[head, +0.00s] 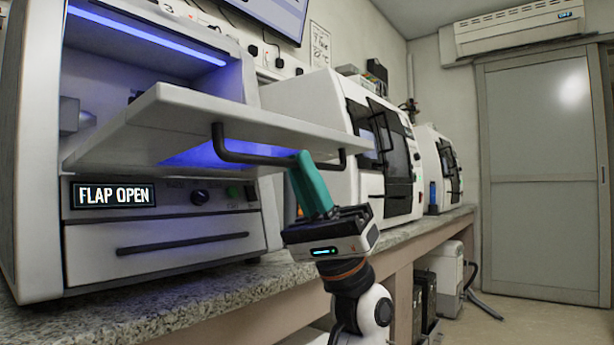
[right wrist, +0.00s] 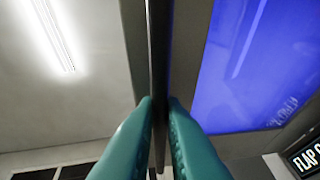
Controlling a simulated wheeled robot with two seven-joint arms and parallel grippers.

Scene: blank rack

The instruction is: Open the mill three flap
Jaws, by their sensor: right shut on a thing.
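The mill three flap (head: 190,127) is swung out and stands roughly level, sticking out from the front of the white mill (head: 40,110). The mill's display (head: 114,195) reads "FLAP OPEN". A dark bar handle (head: 240,157) runs along the flap's outer edge. My left gripper is not in view.
The mill stands on a speckled stone worktop (head: 200,298). Two more white machines stand farther along it, the nearer one (head: 320,110) just behind the flap. Dark and white boxes (head: 445,275) sit on the floor under the worktop. The floor before the grey sliding door (head: 540,170) is clear.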

